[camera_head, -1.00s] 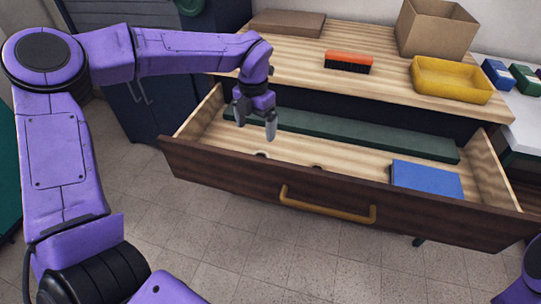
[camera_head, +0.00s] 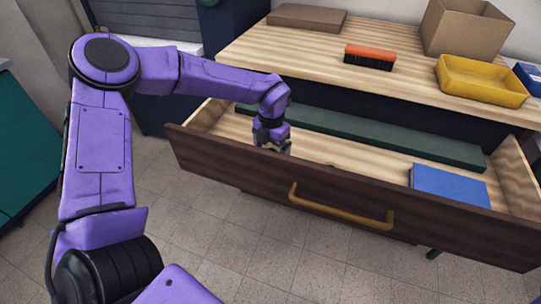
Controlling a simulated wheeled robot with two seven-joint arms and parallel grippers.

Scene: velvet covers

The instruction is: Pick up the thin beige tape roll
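My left gripper (camera_head: 273,148) reaches down into the open drawer at its left part. Its fingertips are hidden behind the drawer's dark front panel (camera_head: 340,197), so I cannot see whether they are open or shut. No thin beige tape roll can be made out; the drawer floor close behind the front panel is hidden. The edge of a small thing (camera_head: 331,165) just shows above the front panel, right of the gripper, too little to identify. My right gripper is out of view.
The drawer also holds a long dark green slab (camera_head: 390,143) along its back and a blue flat box (camera_head: 450,186) at right. On the worktop are an orange brush (camera_head: 369,57), a yellow tray (camera_head: 482,92), a cardboard box (camera_head: 464,30) and a brown flat box (camera_head: 307,18).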

